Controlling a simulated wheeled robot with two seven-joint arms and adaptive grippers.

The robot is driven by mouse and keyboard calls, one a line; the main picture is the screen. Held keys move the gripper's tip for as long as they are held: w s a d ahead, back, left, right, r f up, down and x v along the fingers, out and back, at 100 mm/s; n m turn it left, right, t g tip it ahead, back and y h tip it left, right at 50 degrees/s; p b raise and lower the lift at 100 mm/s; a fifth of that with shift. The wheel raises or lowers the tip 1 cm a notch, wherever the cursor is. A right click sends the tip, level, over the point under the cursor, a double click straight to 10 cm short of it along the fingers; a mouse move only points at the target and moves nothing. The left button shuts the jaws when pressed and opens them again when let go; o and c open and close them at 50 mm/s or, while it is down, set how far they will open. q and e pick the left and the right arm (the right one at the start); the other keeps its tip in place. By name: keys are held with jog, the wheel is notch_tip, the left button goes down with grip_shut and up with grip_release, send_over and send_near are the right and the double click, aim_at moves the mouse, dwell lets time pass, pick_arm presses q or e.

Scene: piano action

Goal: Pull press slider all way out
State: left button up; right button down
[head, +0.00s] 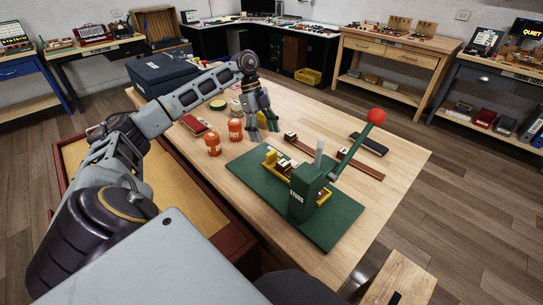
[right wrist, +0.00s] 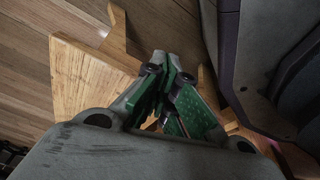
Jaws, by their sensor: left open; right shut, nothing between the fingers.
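A green press (head: 309,195) with a long lever ending in a red knob (head: 376,116) stands on a green base plate (head: 335,225) on the wooden table. A yellow slider (head: 279,167) with small parts on it reaches out of the press to the back left. My left gripper (head: 263,130) is open and empty, pointing down above the table, behind and left of the slider and apart from it. My right gripper (right wrist: 170,110) shows in the right wrist view, shut with nothing between its fingers. It is over a wooden stool, away from the press.
Two orange jars (head: 235,130) stand left of the press. A red box (head: 195,125) lies beyond them. A brown wooden strip (head: 345,160) and a dark case (head: 369,144) lie behind the press. A large dark blue box (head: 165,72) is at the table's far left. The table's right part is clear.

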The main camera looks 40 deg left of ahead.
aim_at(270, 152)
pick_arm(q)
jog(key=b+x, duration=0.1)
jog(key=x, duration=0.6)
jog(key=shift+d+f, duration=0.15)
jog(key=shift+f, duration=0.2)
jog(key=shift+d+f, duration=0.25)
jog(key=shift+f, duration=0.45)
pick_arm(e)
jog(key=w+a+r, duration=0.2)
jog(key=r, duration=0.1)
jog(key=shift+w, duration=0.15)
jog(key=shift+d+f, duration=0.1)
pick_arm(q)
jog(key=c, duration=1.4)
grip_shut()
pick_arm(e)
jog(key=shift+s+f, duration=0.15)
jog(key=shift+s, duration=0.25)
